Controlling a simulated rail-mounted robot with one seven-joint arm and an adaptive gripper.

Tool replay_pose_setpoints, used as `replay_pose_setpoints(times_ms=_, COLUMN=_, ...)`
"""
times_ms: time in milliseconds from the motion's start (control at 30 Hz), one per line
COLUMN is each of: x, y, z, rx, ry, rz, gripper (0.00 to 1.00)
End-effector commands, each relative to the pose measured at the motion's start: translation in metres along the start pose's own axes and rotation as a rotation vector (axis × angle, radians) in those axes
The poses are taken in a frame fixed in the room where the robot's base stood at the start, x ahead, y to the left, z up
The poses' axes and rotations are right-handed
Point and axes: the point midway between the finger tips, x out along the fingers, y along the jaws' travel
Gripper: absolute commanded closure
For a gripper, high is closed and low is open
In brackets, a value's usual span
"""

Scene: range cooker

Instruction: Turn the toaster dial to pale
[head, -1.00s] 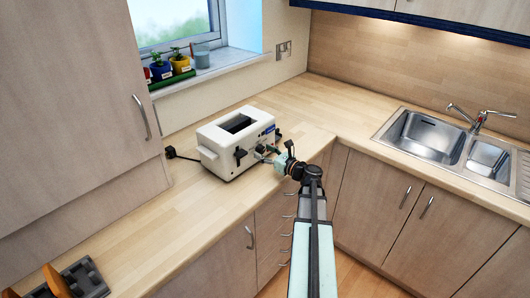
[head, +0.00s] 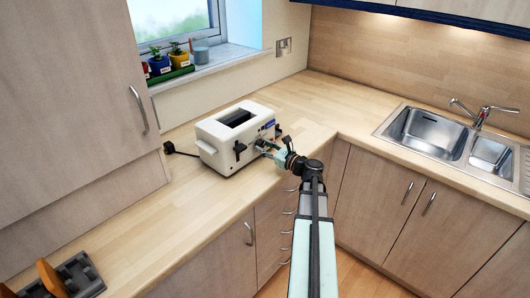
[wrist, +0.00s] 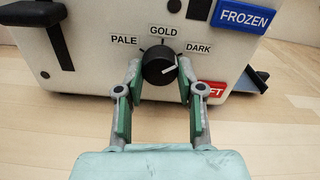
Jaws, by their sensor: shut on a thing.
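The white toaster (head: 218,160) stands on the wooden counter, and its front panel fills the top of the wrist view (wrist: 95,60). A round black dial (wrist: 158,66) sits on that panel below the labels PALE (wrist: 124,40), GOLD (wrist: 164,31) and DARK (wrist: 199,48). The dial's white mark points right and slightly up, towards the DARK side. My gripper (wrist: 159,76) is shut on the dial, with one green-padded finger on each side of it. In the head view my gripper (head: 264,146) reaches the toaster's right-hand face and hides the dial.
A black lever (wrist: 58,35) is left of the dial. A blue FROZEN button (wrist: 243,16) and a red button (wrist: 211,91) are right of it. A dark rack (head: 78,275) stands at the counter's lower left. The counter between is clear.

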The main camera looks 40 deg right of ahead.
Motion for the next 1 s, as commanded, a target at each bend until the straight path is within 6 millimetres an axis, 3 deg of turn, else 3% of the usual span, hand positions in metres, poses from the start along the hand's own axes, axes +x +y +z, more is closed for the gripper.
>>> replay_pose_setpoints(times_ms=100, x=-0.0001, y=0.0011, z=-0.0067, rx=-0.095, ry=-0.002, rz=-0.001, gripper=0.97)
replay_pose_setpoints(times_ms=1000, x=0.0003, y=-0.0007, z=-0.0055, rx=-0.948, ry=-0.002, rz=-0.001, gripper=0.97)
